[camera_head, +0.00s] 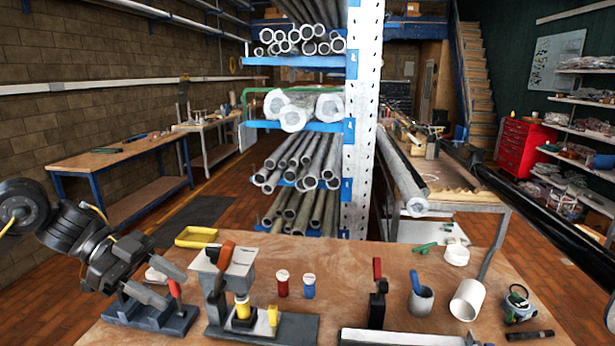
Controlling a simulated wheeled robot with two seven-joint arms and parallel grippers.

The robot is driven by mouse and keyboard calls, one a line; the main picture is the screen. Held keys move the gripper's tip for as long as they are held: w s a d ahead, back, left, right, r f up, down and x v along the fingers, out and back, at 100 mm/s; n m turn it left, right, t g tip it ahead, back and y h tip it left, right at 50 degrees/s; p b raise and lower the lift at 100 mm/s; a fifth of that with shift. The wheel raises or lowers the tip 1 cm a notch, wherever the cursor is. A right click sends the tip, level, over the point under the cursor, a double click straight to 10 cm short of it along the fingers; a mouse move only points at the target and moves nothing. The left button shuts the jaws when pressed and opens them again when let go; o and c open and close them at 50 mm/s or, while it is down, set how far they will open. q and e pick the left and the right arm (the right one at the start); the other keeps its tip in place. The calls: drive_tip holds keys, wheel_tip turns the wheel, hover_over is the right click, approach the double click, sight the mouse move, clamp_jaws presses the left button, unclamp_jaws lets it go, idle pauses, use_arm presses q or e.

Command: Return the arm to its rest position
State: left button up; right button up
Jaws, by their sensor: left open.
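My left gripper (176,291) comes in from the left over the near left corner of the wooden workbench (340,275). Its two grey fingers are apart and I see nothing held between them. Its fingertips are above or just in front of a dark grey clamp base (150,318) with a red handle; I cannot tell whether they touch it. To its right stands a fixture (265,328) with an orange-handled clamp and a yellow cylinder (242,308) on it. My right gripper is not in view.
A red jar (282,284) and a blue jar (309,287) stand mid-bench. A pipe rack (361,120) rises behind.

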use_arm(q)
drive_tip(key=w+d+f+n+t, duration=0.3)
drive_tip(key=d+f+t, duration=0.7)
drive_tip(key=d+f, duration=0.75)
drive_tip(key=s+a+f+n+t+y, duration=0.1)
drive_tip(key=s+a+f+n+y, duration=0.85)
drive_tip(key=f, duration=0.25)
drive_tip(key=s+a+f+n+g+y, duration=0.1)
drive_tip(key=s+a+f+n+g, duration=0.25)
drive_tip(key=s, duration=0.55)
drive_tip(key=s+a+f+n+g+y, duration=0.15)
drive_tip(key=s+a+f, duration=0.25)
drive_tip(key=s, duration=0.4)
wheel_tip(320, 180, down, 25)
drive_tip(key=s+g, duration=0.1)
drive_tip(key=g, duration=0.1)
drive_tip(key=s+a+f+g+b, duration=0.1)
drive_tip(key=s+a+f, duration=0.2)
drive_tip(key=s+f, duration=1.4)
drive_tip(key=shift+s+f+g+b, duration=0.15)
drive_tip(key=shift+f+g+b, duration=0.15)
drive_tip(key=shift+f, duration=0.3)
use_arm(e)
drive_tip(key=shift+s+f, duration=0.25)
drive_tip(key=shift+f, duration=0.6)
